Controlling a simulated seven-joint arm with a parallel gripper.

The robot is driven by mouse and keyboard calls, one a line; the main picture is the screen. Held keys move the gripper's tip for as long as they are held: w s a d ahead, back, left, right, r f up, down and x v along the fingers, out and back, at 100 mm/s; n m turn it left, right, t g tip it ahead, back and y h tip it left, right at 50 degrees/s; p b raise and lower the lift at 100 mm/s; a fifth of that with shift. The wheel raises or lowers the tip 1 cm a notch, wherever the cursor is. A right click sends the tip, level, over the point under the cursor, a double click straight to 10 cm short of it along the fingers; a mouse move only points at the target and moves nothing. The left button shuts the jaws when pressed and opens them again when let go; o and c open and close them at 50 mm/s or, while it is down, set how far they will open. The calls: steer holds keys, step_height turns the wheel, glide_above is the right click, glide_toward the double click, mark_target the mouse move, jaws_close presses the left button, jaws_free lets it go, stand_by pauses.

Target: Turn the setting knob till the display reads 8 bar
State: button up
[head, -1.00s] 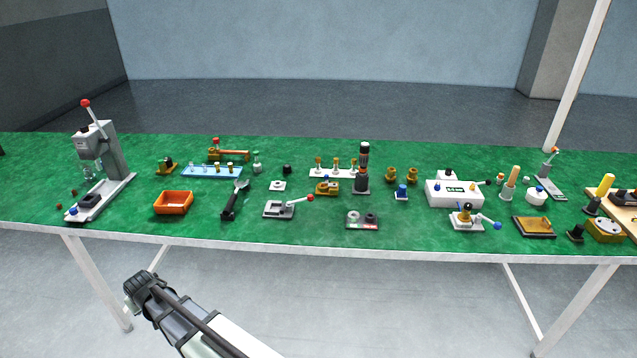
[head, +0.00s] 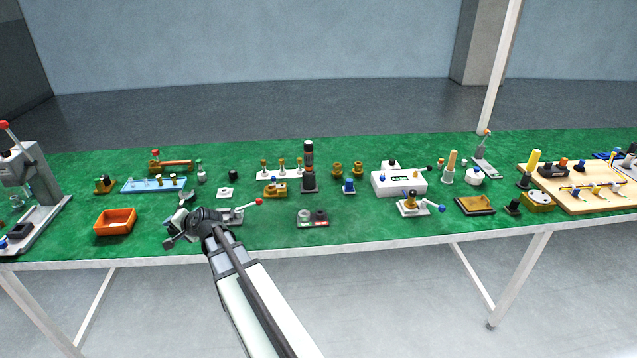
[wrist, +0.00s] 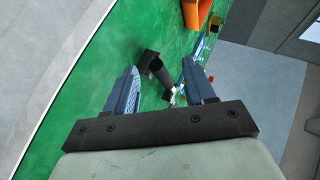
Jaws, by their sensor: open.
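A white box (head: 385,189) with a small dark display (head: 399,178) stands right of centre on the green table in the head view. The display's digits are too small to read. A small blue knob (head: 383,178) shows on the box left of the display; I cannot tell its setting. My gripper (head: 177,229) is over the front left of the table, far left of the box. In the wrist view its two blue fingers (wrist: 160,66) are apart and empty. A black-handled tool (wrist: 153,65) shows beyond them, apparently on the table. The box is outside the wrist view.
An orange tray (head: 114,223) lies left of my gripper. A small grey device with a red-tipped lever (head: 236,212) is just right of it. A plate with a blue-tipped lever (head: 413,208) stands in front of the white box. Bare green table lies between several other parts.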

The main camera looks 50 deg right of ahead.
steer(key=s+d+r+m+t+h, duration=0.15)
steer(key=s+d+r+m, duration=0.4)
steer(key=d, duration=0.55)
steer(key=s+d+r+m+t+h, duration=0.1)
steer(key=s+d+r+m+h, duration=0.15)
steer(key=s+d+m, duration=0.7)
steer(key=s+d+r+m+t+h, duration=0.25)
steer(key=s+d, duration=0.25)
steer(key=d, duration=0.9)
steer(key=m+g+h, duration=0.4)
steer(key=m+h, duration=0.4)
steer(key=m, duration=0.6)
glide_toward(412, 191)
steer(key=x, duration=1.1)
steer(key=shift+d+f, duration=0.2)
steer(key=shift+d, duration=0.05)
steer(key=shift+w, duration=0.1)
steer(key=shift+c, duration=0.3)
